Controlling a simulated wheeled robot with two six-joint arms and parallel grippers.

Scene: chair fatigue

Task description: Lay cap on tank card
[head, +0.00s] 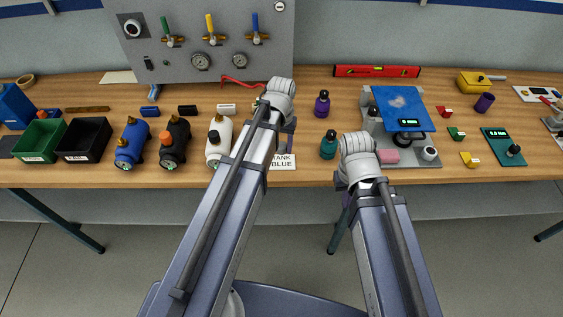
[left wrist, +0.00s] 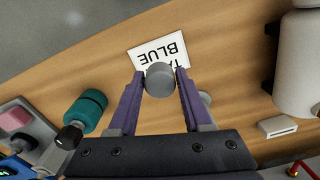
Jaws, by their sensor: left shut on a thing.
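The tank card (head: 282,164), white with black lettering "TANK BLUE", lies on the table near its front edge. In the left wrist view the card (left wrist: 150,52) shows just beyond my fingertips. My left gripper (left wrist: 159,84) is shut on a grey round cap (left wrist: 160,75), which overlaps the card's near edge in that view. I cannot tell whether the cap touches the card. In the head view my left arm partly hides this gripper (head: 286,144). My right gripper (head: 346,192) is at the table's front edge, mostly hidden by its own wrist.
A white bottle (head: 218,139) stands left of the card, with black (head: 174,143) and blue (head: 132,143) bottles beyond it. A teal bottle (head: 328,145) stands to the right, near a grey base with a blue plate (head: 399,105). The table's front edge is close.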

